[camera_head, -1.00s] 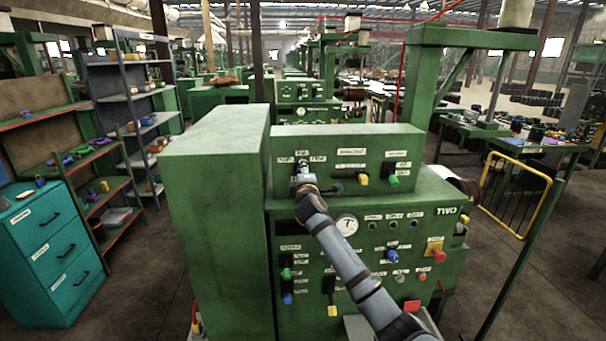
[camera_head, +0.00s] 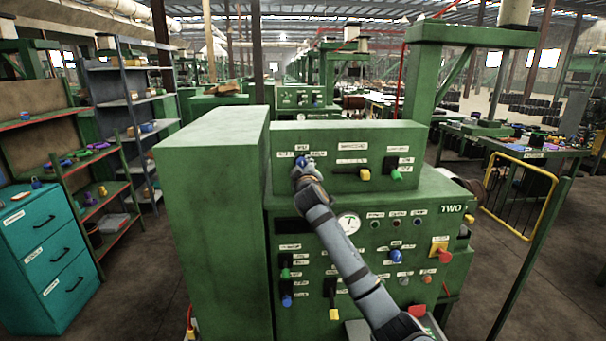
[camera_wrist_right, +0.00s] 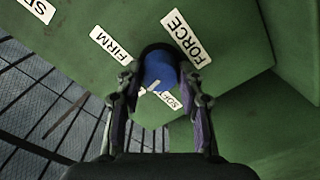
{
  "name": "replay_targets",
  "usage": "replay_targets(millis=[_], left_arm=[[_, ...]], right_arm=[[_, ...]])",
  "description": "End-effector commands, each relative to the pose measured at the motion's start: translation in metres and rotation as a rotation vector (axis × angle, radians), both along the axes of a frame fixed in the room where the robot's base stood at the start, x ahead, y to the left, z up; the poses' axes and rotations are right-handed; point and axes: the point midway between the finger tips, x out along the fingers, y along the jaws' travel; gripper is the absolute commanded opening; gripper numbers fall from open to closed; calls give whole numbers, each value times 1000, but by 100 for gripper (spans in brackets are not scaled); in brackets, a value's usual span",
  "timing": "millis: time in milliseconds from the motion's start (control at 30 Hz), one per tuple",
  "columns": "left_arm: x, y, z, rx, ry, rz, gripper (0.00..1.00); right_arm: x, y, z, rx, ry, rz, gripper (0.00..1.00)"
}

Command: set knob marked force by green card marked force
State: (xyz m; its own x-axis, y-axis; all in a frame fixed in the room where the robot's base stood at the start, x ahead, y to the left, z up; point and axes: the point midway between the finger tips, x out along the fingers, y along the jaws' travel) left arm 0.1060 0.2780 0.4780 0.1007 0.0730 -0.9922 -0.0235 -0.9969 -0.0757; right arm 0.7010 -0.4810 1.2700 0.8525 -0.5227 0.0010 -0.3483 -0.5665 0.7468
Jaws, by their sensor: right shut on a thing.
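The blue force knob (camera_wrist_right: 158,70) sits on the green machine's upper panel in the right wrist view, with a white pointer mark toward the lower left. A FORCE label (camera_wrist_right: 186,38), a FIRM label (camera_wrist_right: 113,45) and a partly hidden SOFT label (camera_wrist_right: 170,100) surround it. My right gripper (camera_wrist_right: 160,78) is shut on the knob, one finger on each side. In the head view my right gripper (camera_head: 305,171) is at the panel's upper left, and a little of the blue knob (camera_head: 299,161) shows. I cannot make out a green card marked force. My left gripper is not in view.
A yellow-tipped lever (camera_head: 364,174) and a green-tipped lever (camera_head: 397,174) are right of the knob. A tall green cabinet (camera_head: 212,215) stands close on the left. A gauge (camera_head: 348,223) and other controls fill the lower panel.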

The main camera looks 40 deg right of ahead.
Motion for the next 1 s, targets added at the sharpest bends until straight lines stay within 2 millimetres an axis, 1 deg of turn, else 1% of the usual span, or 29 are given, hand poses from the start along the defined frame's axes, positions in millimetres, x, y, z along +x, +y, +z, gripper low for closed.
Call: replay_targets(millis=[33,300,867,900,1000], left_arm=[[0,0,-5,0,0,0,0],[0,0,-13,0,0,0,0],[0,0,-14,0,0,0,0],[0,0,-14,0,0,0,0],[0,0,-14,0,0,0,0]], right_arm=[[0,0,-4,22,-11,-1,6],[0,0,-3,105,-59,0,6],[0,0,-2,127,-72,-1,6],[0,0,-2,126,-72,-1,43],[0,0,-2,126,-72,-1,56]])
